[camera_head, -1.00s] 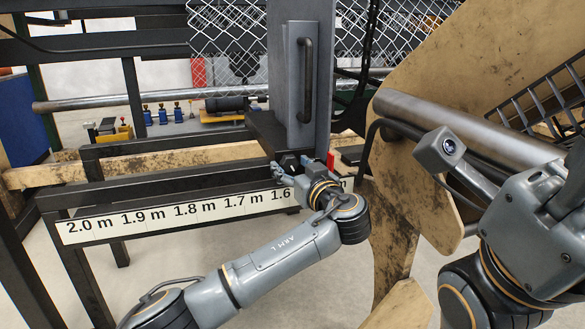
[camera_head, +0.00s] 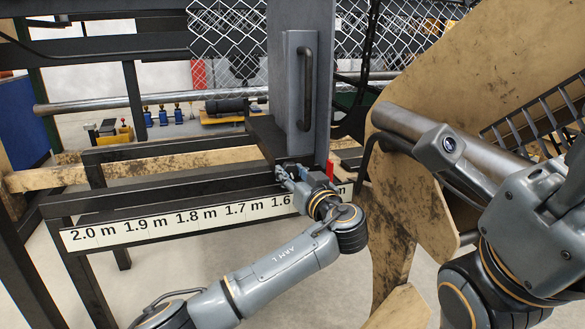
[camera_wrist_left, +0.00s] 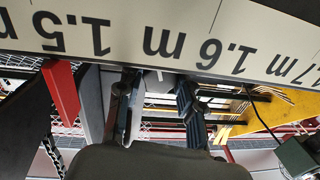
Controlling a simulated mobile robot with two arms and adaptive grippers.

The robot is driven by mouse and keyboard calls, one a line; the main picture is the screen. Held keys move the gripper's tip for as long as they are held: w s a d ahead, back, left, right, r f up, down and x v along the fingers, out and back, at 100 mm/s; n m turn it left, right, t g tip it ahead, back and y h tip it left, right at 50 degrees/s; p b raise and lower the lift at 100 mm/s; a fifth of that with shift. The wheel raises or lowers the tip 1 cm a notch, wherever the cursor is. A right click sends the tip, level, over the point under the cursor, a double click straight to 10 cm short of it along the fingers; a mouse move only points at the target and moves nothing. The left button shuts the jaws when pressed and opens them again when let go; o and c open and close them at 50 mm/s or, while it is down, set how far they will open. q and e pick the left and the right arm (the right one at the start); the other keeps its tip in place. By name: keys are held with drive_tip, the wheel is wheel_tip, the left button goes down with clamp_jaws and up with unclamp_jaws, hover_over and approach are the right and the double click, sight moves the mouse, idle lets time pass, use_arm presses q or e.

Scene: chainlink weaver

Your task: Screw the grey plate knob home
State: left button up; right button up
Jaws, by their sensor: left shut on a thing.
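The grey plate (camera_head: 300,120) stands upright on the machine frame, with a dark vertical handle (camera_head: 307,88) on its face. My left gripper (camera_head: 284,174) is at the foot of the plate, just above the measuring strip. It is shut on the knob, which is mostly hidden by the fingers and the wrist. In the left wrist view the two fingers (camera_wrist_left: 158,108) stand a little apart below the strip, and the knob between them cannot be made out clearly. My right arm (camera_head: 530,220) is at the right; its gripper does not show.
The measuring strip (camera_head: 190,219) runs along the front rail, close under my left gripper. A red piece (camera_head: 330,171) is just right of the gripper. A steel roller (camera_head: 400,121) and a stained tan panel (camera_head: 475,70) stand at the right. Chain-link mesh (camera_head: 228,40) hangs behind.

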use_arm(q)
drive_tip(key=o, duration=1.2)
drive_tip(key=shift+c, duration=0.2)
drive_tip(key=v, duration=1.2)
drive_tip(key=shift+c, duration=0.2)
